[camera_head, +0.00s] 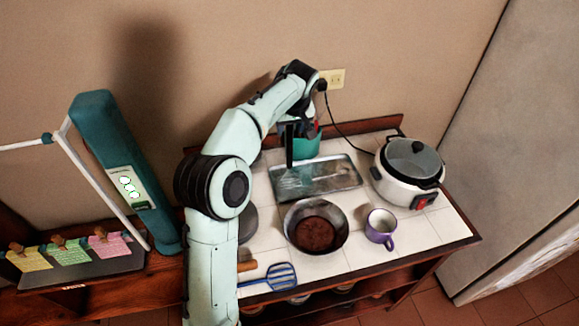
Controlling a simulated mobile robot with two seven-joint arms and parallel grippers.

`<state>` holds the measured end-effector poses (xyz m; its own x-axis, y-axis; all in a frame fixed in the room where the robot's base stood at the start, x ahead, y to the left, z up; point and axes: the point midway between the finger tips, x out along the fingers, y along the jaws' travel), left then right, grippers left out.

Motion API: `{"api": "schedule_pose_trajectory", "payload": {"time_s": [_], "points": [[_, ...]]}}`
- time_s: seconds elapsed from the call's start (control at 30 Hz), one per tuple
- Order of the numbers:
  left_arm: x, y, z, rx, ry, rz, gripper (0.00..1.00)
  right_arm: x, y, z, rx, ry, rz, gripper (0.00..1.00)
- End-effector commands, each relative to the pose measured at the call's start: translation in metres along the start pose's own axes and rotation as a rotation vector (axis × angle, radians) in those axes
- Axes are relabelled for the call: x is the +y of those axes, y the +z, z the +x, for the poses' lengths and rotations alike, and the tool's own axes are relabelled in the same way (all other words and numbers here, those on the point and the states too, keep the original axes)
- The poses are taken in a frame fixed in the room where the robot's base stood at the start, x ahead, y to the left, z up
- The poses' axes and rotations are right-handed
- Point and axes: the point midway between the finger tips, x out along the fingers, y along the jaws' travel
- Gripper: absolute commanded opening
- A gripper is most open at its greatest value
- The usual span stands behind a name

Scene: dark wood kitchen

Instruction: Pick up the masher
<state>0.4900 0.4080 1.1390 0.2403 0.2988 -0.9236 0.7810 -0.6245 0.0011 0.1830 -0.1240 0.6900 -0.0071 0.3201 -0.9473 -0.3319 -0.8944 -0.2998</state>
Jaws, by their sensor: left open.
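A blue slotted tool (281,276), which looks like the masher or a spatula, lies flat near the front left edge of the white tiled counter. Its handle runs left and its end is hidden behind my left arm. My left gripper (289,160) is open, pointing down over the back left part of a metal tray. It is well behind the blue tool and apart from it. No object shows between its fingers. My right gripper is not in view.
The metal tray (335,178) lies at the back, with a green container (306,148) behind it. A bowl of brown food (333,252), a purple mug (381,226) and a white cooker (403,189) fill the middle and right. A dark pan (247,224) is partly hidden by my arm.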

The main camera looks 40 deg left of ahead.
Motion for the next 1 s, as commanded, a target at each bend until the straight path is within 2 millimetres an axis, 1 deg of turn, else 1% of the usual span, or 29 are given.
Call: {"api": "schedule_pose_trajectory", "payload": {"time_s": [0.03,0.1,0.2,0.47,0.5,0.57,0.6,0.63,1.0], "points": [[-0.002,-0.001,0.009,-0.003,-0.004,-0.001,0.53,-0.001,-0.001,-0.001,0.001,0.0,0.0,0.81],[-0.001,-0.001,0.018,-0.002,-0.003,0.0,0.53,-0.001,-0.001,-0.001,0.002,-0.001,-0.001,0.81],[-0.001,-0.001,0.026,0.0,-0.002,0.0,0.53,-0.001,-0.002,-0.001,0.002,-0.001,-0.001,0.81],[-0.001,-0.001,0.028,0.0,-0.001,0.0,0.53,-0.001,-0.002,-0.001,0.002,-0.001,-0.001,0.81],[-0.001,-0.001,0.028,0.0,-0.001,0.0,0.4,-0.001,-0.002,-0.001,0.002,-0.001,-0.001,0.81],[-0.001,-0.001,0.028,0.0,-0.001,0.0,0.21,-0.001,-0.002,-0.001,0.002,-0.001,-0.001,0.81],[-0.001,-0.001,0.028,0.0,-0.001,0.0,0.08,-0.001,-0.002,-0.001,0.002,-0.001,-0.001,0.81],[-0.001,-0.001,0.028,0.0,-0.001,0.0,0.0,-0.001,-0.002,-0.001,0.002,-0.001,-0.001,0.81],[0.0,-0.003,0.025,0.001,0.0,0.0,0.0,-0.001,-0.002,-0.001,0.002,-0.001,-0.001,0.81]]}}
